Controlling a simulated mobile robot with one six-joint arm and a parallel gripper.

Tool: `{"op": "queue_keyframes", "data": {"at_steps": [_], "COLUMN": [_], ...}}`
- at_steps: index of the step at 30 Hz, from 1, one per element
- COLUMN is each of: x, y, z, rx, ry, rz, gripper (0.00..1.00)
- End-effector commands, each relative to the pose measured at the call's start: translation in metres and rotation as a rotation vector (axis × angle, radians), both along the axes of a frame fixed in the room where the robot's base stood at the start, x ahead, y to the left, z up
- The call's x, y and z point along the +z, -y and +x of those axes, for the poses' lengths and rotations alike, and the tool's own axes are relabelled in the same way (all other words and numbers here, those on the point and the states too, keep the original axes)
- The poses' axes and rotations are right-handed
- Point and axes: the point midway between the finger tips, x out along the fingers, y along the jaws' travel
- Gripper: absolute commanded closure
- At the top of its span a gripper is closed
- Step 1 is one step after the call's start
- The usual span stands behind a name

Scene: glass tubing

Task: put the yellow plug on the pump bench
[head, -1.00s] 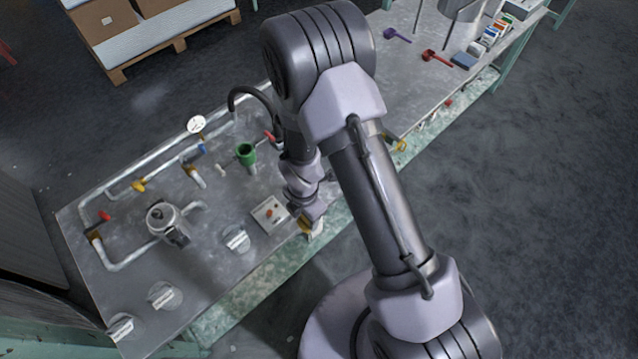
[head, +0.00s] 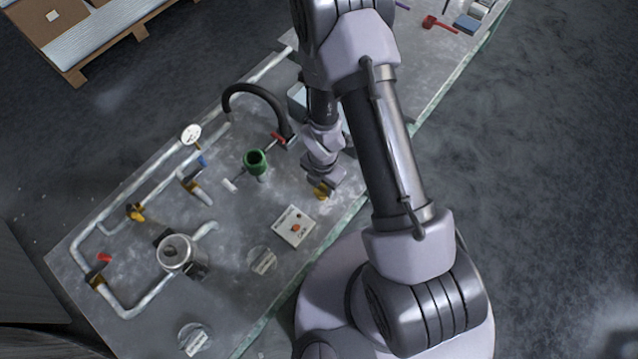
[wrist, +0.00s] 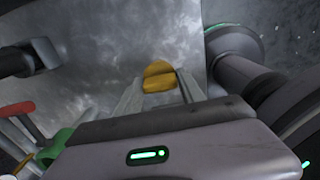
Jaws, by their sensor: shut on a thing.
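The yellow plug (wrist: 159,77) is between the two fingers of my gripper (wrist: 160,88) in the wrist view, and the fingers are shut on it. In the head view the yellow plug (head: 322,191) shows just below my gripper (head: 320,186). It is over the grey metal top of the pump bench (head: 228,235), right of the green funnel and above the small control box. I cannot tell whether the plug touches the bench top. My wrist and arm hide part of the bench behind the gripper.
A black hose (head: 250,90) arches behind. A round labelled disc (head: 262,262) lies near the control box. Bare bench shows around the box.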

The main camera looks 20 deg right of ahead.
Motion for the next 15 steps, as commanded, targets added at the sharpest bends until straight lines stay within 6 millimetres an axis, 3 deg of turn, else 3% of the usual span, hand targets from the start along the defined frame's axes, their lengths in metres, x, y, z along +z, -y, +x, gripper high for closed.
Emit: {"op": "queue_keyframes", "data": {"at_steps": [3, 4, 6, 15], "x": [-0.0045, -0.0035, -0.0030, -0.0020], "y": [-0.0003, -0.0003, -0.0003, -0.0004], "z": [0.0002, 0.0002, 0.0003, 0.0003], "rx": [0.001, 0.001, 0.001, 0.000], "ry": [0.000, 0.000, 0.000, 0.000], "rz": [0.000, 0.000, 0.000, 0.000], "gripper": [1.00, 0.48, 0.34, 0.32]}}
